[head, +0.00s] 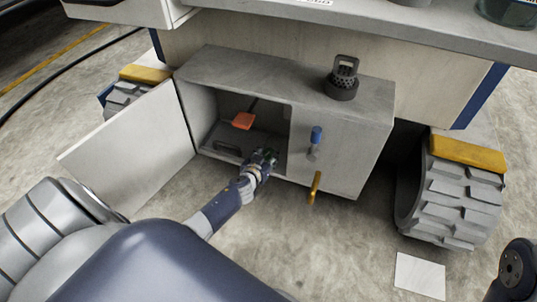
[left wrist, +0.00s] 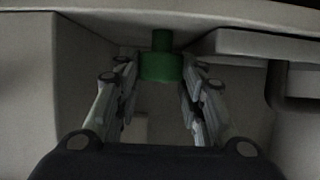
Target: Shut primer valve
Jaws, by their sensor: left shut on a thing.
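A grey cabinet (head: 345,130) under the bench has its white door (head: 135,150) swung open to the left. My left gripper (head: 265,159) reaches to the open compartment's lower right part. It is shut on a green knob, which is mostly hidden by the fingers in the head view. In the left wrist view the green knob (left wrist: 161,67) sits between the tips of the left gripper (left wrist: 160,88), with a narrower green stem above. A blue-handled valve (head: 316,135) and a yellow lever (head: 315,187) are on the cabinet's front. No label shows which is the primer valve. My right gripper is not in view.
A black perforated fitting (head: 343,80) stands on the cabinet top. A large tracked wheel (head: 455,195) is at right. A white sheet (head: 420,276) lies on the floor, which is otherwise mostly clear.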

